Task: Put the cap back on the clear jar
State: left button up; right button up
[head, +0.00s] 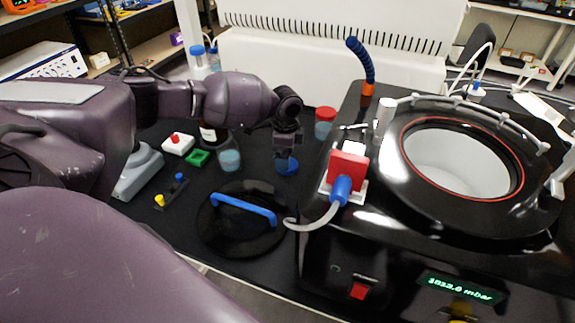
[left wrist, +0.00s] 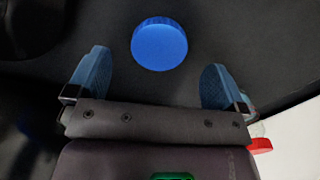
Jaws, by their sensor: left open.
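The blue cap (head: 290,168) lies flat on the black bench, right of the clear jar. The clear jar (head: 229,159) stands upright with pale blue contents and no cap visible on it. My left gripper (head: 283,155) is just above the cap and partly hides it in the head view. In the left wrist view the cap (left wrist: 160,46) lies ahead of the open blue fingers (left wrist: 155,80), centred roughly between them and not gripped. My right gripper is not in view.
A red-capped jar (head: 325,124) stands right of my left gripper. A black round lid with a blue handle (head: 243,208) lies in front. The freeze dryer (head: 400,235) fills the right side. A brown bottle (head: 208,133) stands behind the clear jar.

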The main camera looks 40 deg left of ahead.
pick_arm(q)
notch_tip(320, 180, down, 4)
jog(key=shift+r, duration=0.1)
jog(key=c, duration=1)
notch_tip(320, 180, up, 20)
jog(key=p, duration=0.2)
dwell(0.3)
